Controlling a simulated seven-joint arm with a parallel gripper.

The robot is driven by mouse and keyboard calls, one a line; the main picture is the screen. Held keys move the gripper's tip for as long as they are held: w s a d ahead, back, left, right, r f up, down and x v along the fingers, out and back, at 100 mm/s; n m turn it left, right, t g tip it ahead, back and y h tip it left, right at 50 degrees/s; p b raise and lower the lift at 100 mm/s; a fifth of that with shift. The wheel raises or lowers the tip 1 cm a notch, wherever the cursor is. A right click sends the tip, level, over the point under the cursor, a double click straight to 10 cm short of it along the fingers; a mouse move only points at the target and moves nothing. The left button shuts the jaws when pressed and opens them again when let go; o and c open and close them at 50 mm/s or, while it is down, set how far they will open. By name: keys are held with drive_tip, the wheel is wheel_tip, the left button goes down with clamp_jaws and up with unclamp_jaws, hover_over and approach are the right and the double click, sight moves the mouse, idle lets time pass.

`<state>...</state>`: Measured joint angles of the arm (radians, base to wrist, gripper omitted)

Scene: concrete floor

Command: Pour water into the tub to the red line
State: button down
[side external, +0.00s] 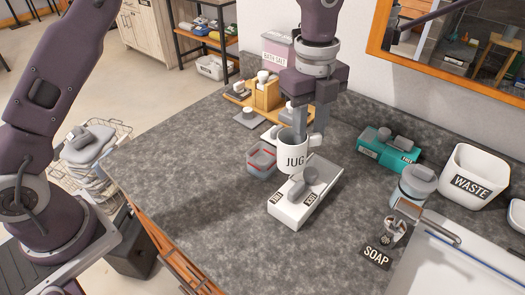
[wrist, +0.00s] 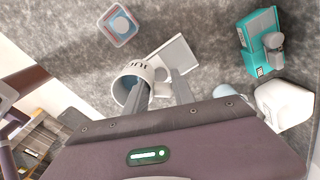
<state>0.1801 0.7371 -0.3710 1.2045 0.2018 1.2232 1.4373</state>
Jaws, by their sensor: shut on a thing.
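A white jug labelled JUG (side external: 291,163) is upright in my gripper (side external: 311,128), whose fingers are closed on its rim or handle side; the exact contact is hard to see. In the wrist view the jug (wrist: 124,72) has bluish water inside, and my gripper (wrist: 160,93) reaches it from below in the picture. The small clear tub (side external: 262,158) stands just left of the jug, with a red line near its top. In the wrist view the tub (wrist: 118,26) shows blue water in it, with the jug beside it and apart. The water's exact level against the line is unclear.
A white box with a grey lever (side external: 292,212) lies close in front of the jug. A teal box (side external: 388,150), a lidded jar (side external: 412,187) and a WASTE bin (side external: 474,177) stand to the right. A wooden holder (side external: 266,95) is behind. The front left counter is clear.

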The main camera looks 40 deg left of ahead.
drive_tip(key=w+a+g+h, duration=0.1)
drive_tip(key=a+h, duration=0.5)
drive_tip(key=h, duration=0.1)
drive_tip(key=shift+a+f, duration=0.3)
drive_tip(key=shift+a, duration=0.1)
idle(0.3)
drive_tip(key=shift+w+a+f+g+h, duration=0.1)
drive_tip(key=shift+a+f+g+h, duration=0.25)
drive_tip(key=shift+h, duration=0.25)
idle(1.2)
drive_tip(key=shift+w+a+f+g+h+p, duration=0.1)
drive_tip(key=shift+a+f+g+h+p, duration=0.1)
drive_tip(key=shift+f+h, duration=0.55)
drive_tip(key=shift+a+f+g+h+p, duration=0.15)
drive_tip(key=shift+f+h, duration=0.25)
drive_tip(key=shift+h, duration=0.55)
idle(3.1)
